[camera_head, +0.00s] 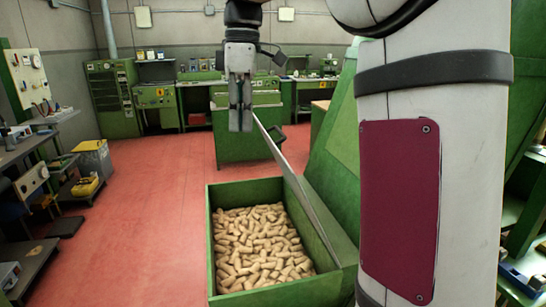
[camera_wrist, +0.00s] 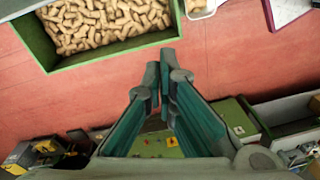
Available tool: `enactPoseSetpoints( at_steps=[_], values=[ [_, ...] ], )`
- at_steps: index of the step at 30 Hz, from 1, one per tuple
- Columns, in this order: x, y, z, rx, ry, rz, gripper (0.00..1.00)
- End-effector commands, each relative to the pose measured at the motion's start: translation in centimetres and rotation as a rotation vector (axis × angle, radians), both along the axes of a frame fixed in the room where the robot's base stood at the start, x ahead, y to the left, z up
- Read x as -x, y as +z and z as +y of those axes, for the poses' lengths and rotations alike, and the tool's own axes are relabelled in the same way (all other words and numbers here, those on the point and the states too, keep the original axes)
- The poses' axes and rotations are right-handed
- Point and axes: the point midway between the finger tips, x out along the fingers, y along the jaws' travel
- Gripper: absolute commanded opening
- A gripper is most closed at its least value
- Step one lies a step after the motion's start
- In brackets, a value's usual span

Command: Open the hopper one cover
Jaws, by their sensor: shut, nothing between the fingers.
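The hopper (camera_head: 213,235) is a green open-topped box full of cork stoppers (camera_head: 260,240). Its grey cover (camera_head: 300,193) stands raised along the right side, seen nearly edge-on, and the corks are exposed. A dark handle (camera_head: 277,133) shows near the cover's far upper end. My gripper (camera_head: 240,122) hangs pointing down, above and beyond the hopper, left of the cover's upper end. It looks apart from the cover. In the wrist view my gripper (camera_wrist: 165,72) is shut and empty, with the hopper's green rim (camera_wrist: 110,48) and corks at upper left. The cover cannot be made out clearly there.
A green machine body (camera_head: 335,165) rises right of the hopper. A green cabinet (camera_head: 250,140) stands behind it. A workbench (camera_head: 30,155) and a grey bin (camera_head: 93,160) line the left. The red floor (camera_head: 150,220) left of the hopper is clear.

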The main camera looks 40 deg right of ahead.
Motion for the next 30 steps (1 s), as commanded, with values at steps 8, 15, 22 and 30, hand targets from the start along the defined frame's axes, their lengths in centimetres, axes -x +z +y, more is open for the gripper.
enactPoseSetpoints(
  at_steps=[8, 15, 22, 30],
  values=[
    [3.3, 0.2, 0.6, 0.171, 0.232, 0.008, 0.00],
    [3.6, -2.1, 0.4, 0.177, 0.242, 0.011, 0.00],
    [3.7, -6.6, -0.1, 0.174, 0.239, 0.011, 0.00],
    [4.4, -8.9, -1.7, 0.176, 0.234, 0.006, 0.00]
  ],
)
